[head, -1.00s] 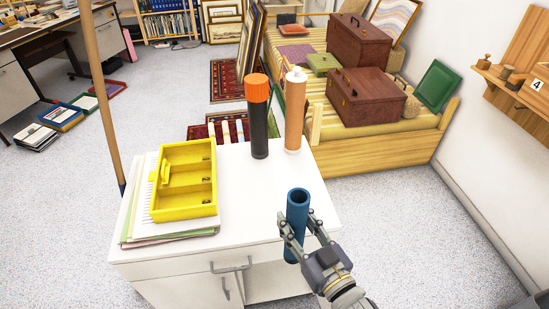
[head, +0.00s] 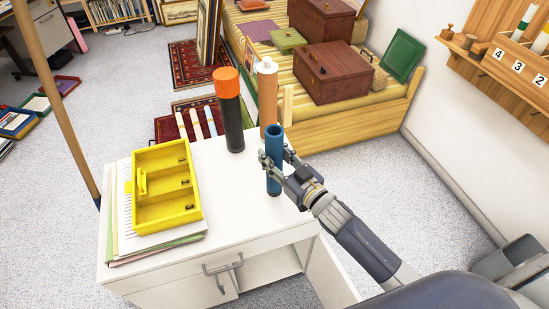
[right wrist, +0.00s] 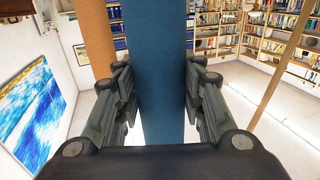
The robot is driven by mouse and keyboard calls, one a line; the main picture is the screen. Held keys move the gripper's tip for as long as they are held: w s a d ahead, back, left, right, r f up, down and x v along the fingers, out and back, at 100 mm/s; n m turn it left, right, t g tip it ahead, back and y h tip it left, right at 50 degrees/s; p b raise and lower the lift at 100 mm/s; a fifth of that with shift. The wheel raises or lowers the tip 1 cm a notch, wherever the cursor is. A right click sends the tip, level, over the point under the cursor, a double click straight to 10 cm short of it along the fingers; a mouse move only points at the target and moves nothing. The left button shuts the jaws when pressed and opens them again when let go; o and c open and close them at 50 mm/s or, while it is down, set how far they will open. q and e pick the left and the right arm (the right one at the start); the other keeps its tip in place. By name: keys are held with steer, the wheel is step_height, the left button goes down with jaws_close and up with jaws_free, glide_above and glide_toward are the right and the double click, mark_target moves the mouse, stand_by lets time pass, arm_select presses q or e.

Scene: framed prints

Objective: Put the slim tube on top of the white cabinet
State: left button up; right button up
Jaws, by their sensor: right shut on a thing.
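The slim blue tube (head: 273,160) is upright over the right part of the white cabinet's top (head: 225,215). I cannot tell whether its lower end touches the surface. My right gripper (head: 275,160) is shut around the tube, with a finger on each side. In the right wrist view the tube (right wrist: 163,70) stands between the fingers (right wrist: 160,100). My left gripper is not in view.
A black tube with an orange cap (head: 229,110) and a tan tube with a white tip (head: 267,90) stand behind on the cabinet. A yellow tray (head: 165,218) lies on papers at the left. The front middle of the top is clear.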

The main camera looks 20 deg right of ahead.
mark_target(281, 166)
steer(key=shift+w+d+f, duration=0.1)
steer(key=shift+w+d, duration=0.2)
steer(key=shift+w, duration=0.5)
steer(key=shift+f, duration=1.8)
steer(key=o, duration=1.2)
steer(key=shift+f, duration=0.1)
steer(key=shift+s+r, duration=0.1)
steer(key=shift+r, duration=0.1)
steer(key=v, duration=1.2)
steer(key=shift+b, duration=0.45)
